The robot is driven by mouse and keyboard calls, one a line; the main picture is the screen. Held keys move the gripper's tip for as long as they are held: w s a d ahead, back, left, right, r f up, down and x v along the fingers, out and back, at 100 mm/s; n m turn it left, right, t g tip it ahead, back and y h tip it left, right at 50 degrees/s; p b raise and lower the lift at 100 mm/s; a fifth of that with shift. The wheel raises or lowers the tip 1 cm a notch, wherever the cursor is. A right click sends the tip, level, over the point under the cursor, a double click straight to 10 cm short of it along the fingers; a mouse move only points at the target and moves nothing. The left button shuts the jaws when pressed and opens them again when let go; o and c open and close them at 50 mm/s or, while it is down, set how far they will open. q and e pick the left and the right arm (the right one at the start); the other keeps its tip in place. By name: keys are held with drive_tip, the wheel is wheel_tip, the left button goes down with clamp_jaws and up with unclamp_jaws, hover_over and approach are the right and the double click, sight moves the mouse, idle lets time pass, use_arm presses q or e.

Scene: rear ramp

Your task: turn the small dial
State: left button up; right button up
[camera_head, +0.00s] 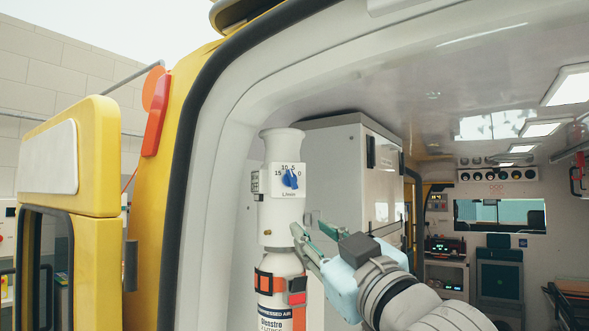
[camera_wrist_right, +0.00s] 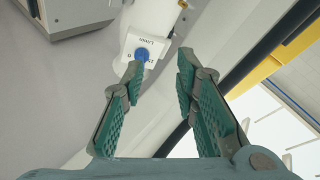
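The small dial (camera_head: 290,178) is a blue knob on a white plate marked with 0, 5, 10, 15 and L/min, on the front of a white regulator. The regulator tops a white compressed-air cylinder (camera_head: 269,318) strapped upright inside the ambulance's rear opening. My right gripper (camera_head: 302,225) is below and slightly right of the dial, apart from it. In the right wrist view the dial (camera_wrist_right: 142,54) shows beyond the fingertips, between them and nearer the left one. Both green-padded fingers (camera_wrist_right: 158,82) are spread, with nothing between them. My left gripper is not in view.
A yellow door (camera_head: 95,150) stands open at the left, beside the dark-edged door frame. A grey-white cabinet (camera_head: 340,170) stands right behind the cylinder. An orange strap (camera_head: 268,282) crosses the cylinder below my right gripper. The interior at the right is open.

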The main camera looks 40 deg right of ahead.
sight(294, 182)
drive_tip(key=s+r, duration=0.4)
drive_tip(key=shift+t+h, duration=0.3)
drive_tip(key=shift+t, duration=0.1)
drive_tip(key=p+x, duration=0.1)
drive_tip(key=x, duration=0.3)
drive_tip(key=p+x, duration=0.2)
drive_tip(key=x, duration=0.3)
drive_tip(key=f+p+x, duration=0.1)
drive_tip(key=x, duration=0.3)
drive_tip(key=shift+w+d, duration=0.2)
drive_tip(key=shift+w, duration=0.35)
drive_tip(key=shift+w+d+r+p, duration=0.15)
drive_tip(key=shift+w+r+p, duration=0.15)
drive_tip(key=shift+p, duration=0.05)
drive_tip(key=shift+c, duration=0.3)
drive_tip(key=shift+w+f, duration=0.1)
clamp_jaws()
